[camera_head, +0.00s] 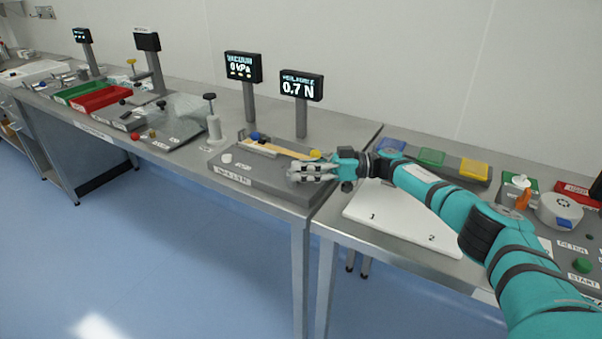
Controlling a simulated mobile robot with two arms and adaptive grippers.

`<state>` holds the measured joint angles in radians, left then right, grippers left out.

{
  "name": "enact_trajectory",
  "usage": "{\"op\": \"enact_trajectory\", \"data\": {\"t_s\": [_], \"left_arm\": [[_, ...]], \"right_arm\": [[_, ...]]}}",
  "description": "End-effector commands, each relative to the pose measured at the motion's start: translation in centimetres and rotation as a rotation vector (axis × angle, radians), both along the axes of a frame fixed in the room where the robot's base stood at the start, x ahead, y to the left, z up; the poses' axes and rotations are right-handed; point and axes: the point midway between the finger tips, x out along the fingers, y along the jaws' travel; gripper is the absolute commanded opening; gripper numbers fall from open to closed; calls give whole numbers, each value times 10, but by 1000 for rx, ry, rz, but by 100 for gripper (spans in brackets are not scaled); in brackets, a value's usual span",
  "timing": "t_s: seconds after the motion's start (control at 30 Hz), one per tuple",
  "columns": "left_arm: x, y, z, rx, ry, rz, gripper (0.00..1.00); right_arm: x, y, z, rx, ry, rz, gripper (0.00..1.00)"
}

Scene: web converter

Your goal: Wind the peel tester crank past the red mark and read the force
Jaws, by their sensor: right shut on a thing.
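The peel tester (262,181) is a low grey base near the right end of the left-hand table, with a pale yellow strip and a blue knob along its top. My right gripper (300,172) is at the tester's right front end, shut on the crank, which its fingers mostly hide. I cannot make out the red mark. The force display (301,87) on a post behind the tester reads 0.7 N. My left gripper is not in view.
A second display (243,67) shows a vacuum reading of 0 kPa. A white board (400,214) marked 1 and 2 lies below my right arm on the right-hand table. Blue, green and yellow pads (431,157) stand behind it. Red and green trays (100,98) are far left.

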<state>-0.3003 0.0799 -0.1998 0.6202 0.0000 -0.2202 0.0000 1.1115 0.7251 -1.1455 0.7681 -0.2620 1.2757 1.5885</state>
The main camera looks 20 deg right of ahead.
Motion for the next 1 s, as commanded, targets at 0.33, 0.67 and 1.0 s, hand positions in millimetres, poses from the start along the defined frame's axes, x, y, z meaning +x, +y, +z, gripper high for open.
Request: {"op": "enact_trajectory", "data": {"t_s": [0.33,0.67,1.0], "left_arm": [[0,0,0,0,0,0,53],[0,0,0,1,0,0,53],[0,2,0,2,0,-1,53]], "right_arm": [[0,-1,0,0,-1,-2,30],[0,0,0,0,-1,-1,53],[-8,-28,0,-1,0,-5,53]]}}
